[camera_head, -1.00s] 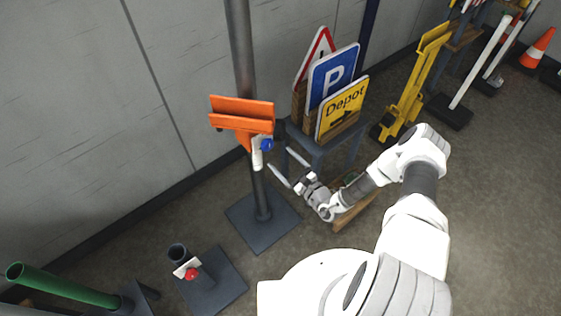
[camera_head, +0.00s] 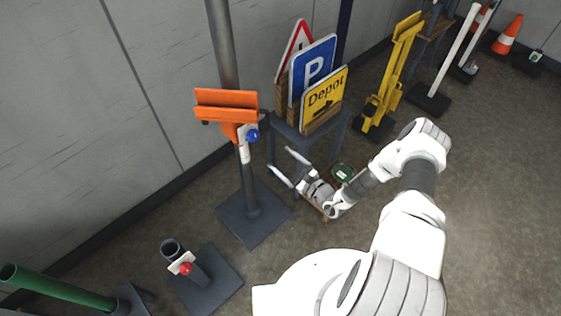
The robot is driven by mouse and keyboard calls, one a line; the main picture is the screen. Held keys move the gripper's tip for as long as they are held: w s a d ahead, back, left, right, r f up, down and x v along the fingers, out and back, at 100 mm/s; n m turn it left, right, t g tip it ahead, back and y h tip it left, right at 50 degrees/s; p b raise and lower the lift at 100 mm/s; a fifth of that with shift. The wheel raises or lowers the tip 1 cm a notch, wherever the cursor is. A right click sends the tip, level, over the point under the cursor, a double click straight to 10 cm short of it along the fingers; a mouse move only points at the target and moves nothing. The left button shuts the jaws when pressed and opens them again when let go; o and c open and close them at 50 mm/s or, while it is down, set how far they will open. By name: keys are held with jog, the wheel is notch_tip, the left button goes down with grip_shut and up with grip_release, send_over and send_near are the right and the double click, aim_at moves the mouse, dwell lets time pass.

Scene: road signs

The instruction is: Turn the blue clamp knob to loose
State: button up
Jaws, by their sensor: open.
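The blue clamp knob (camera_head: 252,135) sits on a white label plate (camera_head: 244,150) below an orange bracket (camera_head: 227,103). The bracket is on a grey upright post (camera_head: 222,45) with a square dark base (camera_head: 254,215). My gripper (camera_head: 284,164) is open, with its two light fingers pointing up and left. It is below and to the right of the knob in the picture, apart from it, and nothing shows between the fingers. The knob's marking is too small to read.
A stand (camera_head: 308,133) with P, Depot and triangular signs is just right of the post. A short post with a red knob (camera_head: 185,269) is at lower left, near a green tube (camera_head: 55,287). A yellow frame (camera_head: 393,70) stands farther right. Grey wall lies behind.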

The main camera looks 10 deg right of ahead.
jog(key=shift+s+d, duration=0.35)
jog(key=shift+s, duration=0.1)
jog(key=shift+r, duration=0.1)
dwell(0.4)
jog(key=s+a+r+n+g+y, duration=0.1)
jog(key=s+a+r+n+g, duration=0.1)
jog(key=r+n+g, duration=0.5)
jog(key=s+a+r+n+g+y, duration=0.1)
jog(key=s+a+r+n+g, duration=0.2)
jog(key=r, duration=0.7)
jog(key=s+a+r+n+g, duration=0.1)
jog(key=s+r+n+g, duration=0.1)
jog(key=r+n+g, duration=0.4)
jog(key=s+d+r+n+t+h, duration=0.3)
jog(key=s+d+r+n+h, duration=0.1)
jog(key=s+r, duration=0.6)
jog(key=s+d+r+n+t+h, duration=0.4)
jog(key=s+d+r+h, duration=0.3)
jog(key=s+r, duration=0.3)
notch_tip(320, 180, up, 2)
jog(key=shift+d+r+n+h, duration=0.3)
jog(key=shift+n+h, duration=0.4)
jog(key=shift+h, duration=0.2)
